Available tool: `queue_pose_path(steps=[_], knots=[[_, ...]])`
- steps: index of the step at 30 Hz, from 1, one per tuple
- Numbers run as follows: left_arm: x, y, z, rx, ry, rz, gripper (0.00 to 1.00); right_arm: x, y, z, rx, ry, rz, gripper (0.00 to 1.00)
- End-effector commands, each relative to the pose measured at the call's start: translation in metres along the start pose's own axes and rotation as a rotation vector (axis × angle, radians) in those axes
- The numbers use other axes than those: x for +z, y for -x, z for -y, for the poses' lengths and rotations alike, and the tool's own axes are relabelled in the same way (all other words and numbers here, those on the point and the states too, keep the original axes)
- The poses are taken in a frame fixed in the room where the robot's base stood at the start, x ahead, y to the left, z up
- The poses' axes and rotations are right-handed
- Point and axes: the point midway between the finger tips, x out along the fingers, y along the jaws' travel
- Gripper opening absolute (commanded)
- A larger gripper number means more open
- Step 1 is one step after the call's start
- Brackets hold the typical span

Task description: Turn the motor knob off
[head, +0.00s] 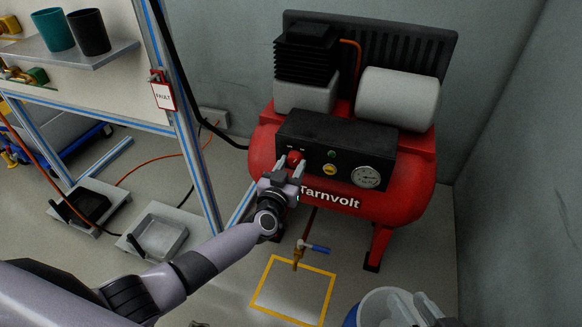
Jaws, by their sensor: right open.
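The red motor knob (294,158) is on the left part of the black control panel (345,151) on the front of the red compressor. My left gripper (291,169) is at the panel, with its pale fingertips on either side of the knob. I cannot tell whether they press on it. The knob is partly hidden, and its setting cannot be read. My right gripper (415,306) is at the bottom edge, partly cut off, with its fingers apart and nothing seen between them.
The panel also has a green light (332,154), a yellow part (329,169) and a gauge (366,177). A blue-handled valve (318,248) hangs below the red tank (405,195). A yellow floor square (270,262) is clear. A bucket (363,302) stands near my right gripper. A workbench frame (188,130) stands left.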

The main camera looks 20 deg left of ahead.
Motion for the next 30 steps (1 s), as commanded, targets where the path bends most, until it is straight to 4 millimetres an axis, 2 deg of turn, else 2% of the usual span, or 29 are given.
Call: queue_pose_path(steps=[1,2,14,20,30], knots=[[0.0001,0.0002,-0.0004,0.001,0.000,0.000,0.22,0.0001,0.0000,0.0000,0.000,0.000,0.000,0.43],[0.0001,0.0002,-0.0004,0.001,0.000,0.000,0.12,0.0001,0.0000,0.0000,0.000,0.000,0.000,0.43],[0.0006,0.0005,-0.0009,0.002,0.054,0.001,0.12,0.0003,-0.0001,-0.0001,0.000,0.000,0.000,0.43],[0.0007,0.0006,-0.0013,0.001,0.178,0.002,0.12,0.0007,-0.0002,-0.0001,0.000,-0.001,0.000,0.43],[0.0016,0.0008,-0.0019,0.001,0.490,0.002,0.12,0.0046,-0.0021,0.0012,-0.011,-0.016,0.002,0.43]])
